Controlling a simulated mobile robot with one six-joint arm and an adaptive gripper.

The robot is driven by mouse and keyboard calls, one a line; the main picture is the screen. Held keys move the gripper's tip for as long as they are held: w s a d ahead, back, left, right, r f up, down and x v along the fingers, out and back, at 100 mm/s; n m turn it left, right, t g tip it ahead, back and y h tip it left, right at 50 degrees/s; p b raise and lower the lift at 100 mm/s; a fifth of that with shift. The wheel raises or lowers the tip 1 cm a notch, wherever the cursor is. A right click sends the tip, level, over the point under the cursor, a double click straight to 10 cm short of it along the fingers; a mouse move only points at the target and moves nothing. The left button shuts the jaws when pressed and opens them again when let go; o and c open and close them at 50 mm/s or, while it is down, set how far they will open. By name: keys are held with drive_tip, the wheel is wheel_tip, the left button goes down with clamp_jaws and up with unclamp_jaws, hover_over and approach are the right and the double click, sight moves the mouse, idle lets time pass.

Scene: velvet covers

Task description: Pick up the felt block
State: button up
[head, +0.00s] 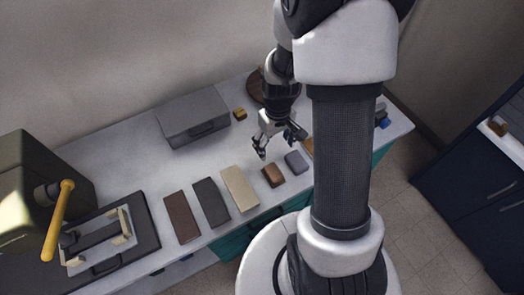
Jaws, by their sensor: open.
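A small grey block (296,162) with a soft, matt look lies on the pale counter near its front edge; it may be the felt block, but the material is hard to tell. A brown block (273,175) lies just to its left. My gripper (279,146) is open with nothing seen between its fingers. It is above the counter, a little behind the two blocks. My arm column hides the counter to the right of the grey block.
Flat brown (182,217), dark grey (211,202) and beige (240,187) pieces lie in a row along the front. A grey case (193,117) and small yellow-brown block (240,114) stand behind. A machine with a yellow handle (57,220) is at left.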

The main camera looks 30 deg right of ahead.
drive_tip(key=b, duration=0.3)
approach(274, 171)
drive_tip(key=f, duration=0.5)
drive_tip(key=shift+w+f, duration=0.2)
drive_tip(key=f, duration=0.1)
drive_tip(key=f+b, duration=0.1)
drive_tip(key=f, duration=0.1)
drive_tip(key=f+b, duration=0.1)
drive_tip(key=f, duration=0.1)
drive_tip(key=shift+s+a+f, duration=0.1)
drive_tip(key=shift+s+f, duration=0.05)
drive_tip(key=shift+s, duration=0.1)
drive_tip(key=shift+c, duration=0.4)
drive_tip(key=c, duration=1.1)
